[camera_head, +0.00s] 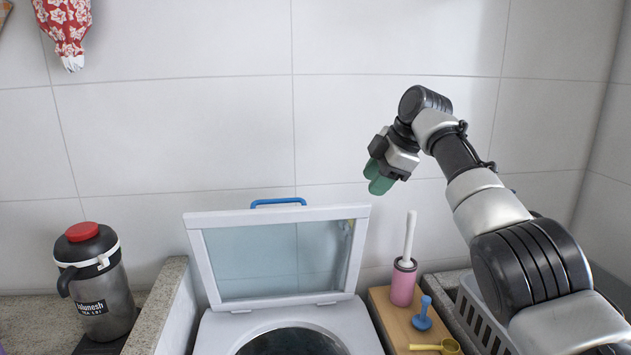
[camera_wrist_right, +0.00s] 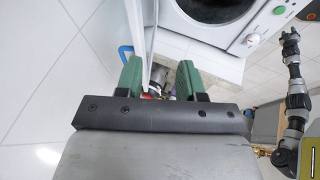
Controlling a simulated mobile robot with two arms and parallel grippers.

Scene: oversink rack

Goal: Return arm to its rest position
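My right arm comes in from the right in the head view. Its gripper (camera_head: 378,177) is raised in front of the tiled wall, above and right of an open lid. In the right wrist view the green fingers of this gripper (camera_wrist_right: 159,78) stand apart with nothing held between them. A dark jointed arm, apparently my left one (camera_wrist_right: 293,75), shows at the right of the wrist view. Its gripper is too small to read there, and no left arm shows in the head view.
A white top-loading machine has its glass lid (camera_head: 270,255) raised, with a blue handle (camera_head: 278,201). A pink brush holder (camera_head: 403,284), blue plunger (camera_head: 422,315) and yellow scoop (camera_head: 449,347) sit on a wooden board beside a grey basket (camera_head: 478,315). A jug (camera_head: 98,290) stands left.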

